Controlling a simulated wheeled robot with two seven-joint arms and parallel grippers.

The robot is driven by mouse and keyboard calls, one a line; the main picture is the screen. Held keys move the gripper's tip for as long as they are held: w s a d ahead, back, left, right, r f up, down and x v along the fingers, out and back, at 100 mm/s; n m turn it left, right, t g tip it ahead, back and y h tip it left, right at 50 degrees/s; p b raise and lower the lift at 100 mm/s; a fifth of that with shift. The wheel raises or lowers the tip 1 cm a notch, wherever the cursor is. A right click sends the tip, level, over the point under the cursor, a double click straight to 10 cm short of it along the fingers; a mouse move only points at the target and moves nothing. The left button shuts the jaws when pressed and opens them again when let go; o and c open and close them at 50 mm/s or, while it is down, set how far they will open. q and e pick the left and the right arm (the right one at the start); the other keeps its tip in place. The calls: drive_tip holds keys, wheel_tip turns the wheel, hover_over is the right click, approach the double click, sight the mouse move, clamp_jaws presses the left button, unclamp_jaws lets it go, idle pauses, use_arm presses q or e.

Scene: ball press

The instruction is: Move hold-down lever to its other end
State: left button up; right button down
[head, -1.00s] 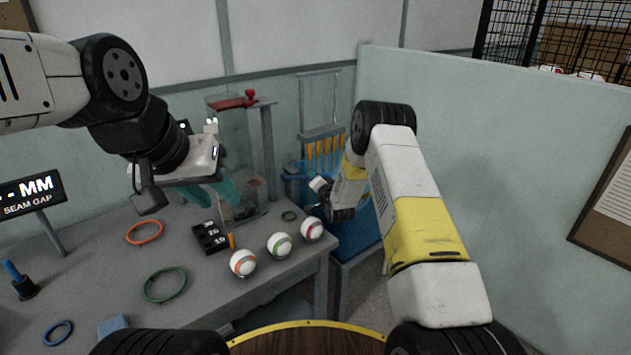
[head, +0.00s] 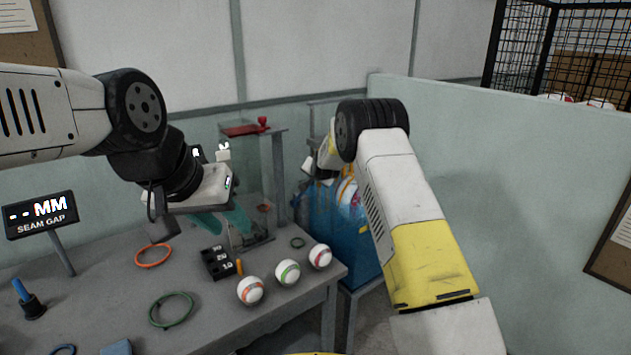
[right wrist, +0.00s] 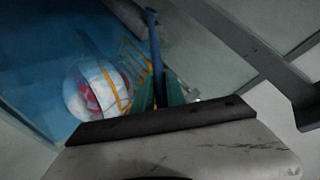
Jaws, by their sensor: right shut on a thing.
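The hold-down lever seems to be the slim blue bar (right wrist: 153,45) in the right wrist view. Its lower end sits between the green fingers of my right gripper (right wrist: 160,92), which is shut on it. In the head view my right forearm hides these fingers and the lever. A white ball with red and orange marks (right wrist: 92,90) lies beside the lever, near yellow tines, in the blue press (head: 358,245). My left gripper (head: 222,222) hangs above the bench with its teal fingers apart, and no object shows between them.
The grey bench (head: 110,270) carries three balls in a row (head: 288,272), a black block (head: 217,262), an orange ring (head: 153,256) and a green ring (head: 170,309). A stand with a red handle (head: 246,128) is behind. A pale partition (head: 500,180) closes the right side.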

drive_tip(key=shift+w+d+r, duration=0.4)
drive_tip(key=shift+d+r, duration=0.15)
drive_tip(key=shift+d, duration=0.1)
drive_tip(key=c, duration=1.4)
unclamp_jaws()
drive_tip(key=shift+o, duration=0.2)
drive_tip(key=shift+f, duration=0.1)
drive_tip(key=shift+s, duration=0.2)
drive_tip(key=a+v, duration=0.1)
drive_tip(key=v, duration=0.6)
drive_tip(key=shift+s+d, duration=0.3)
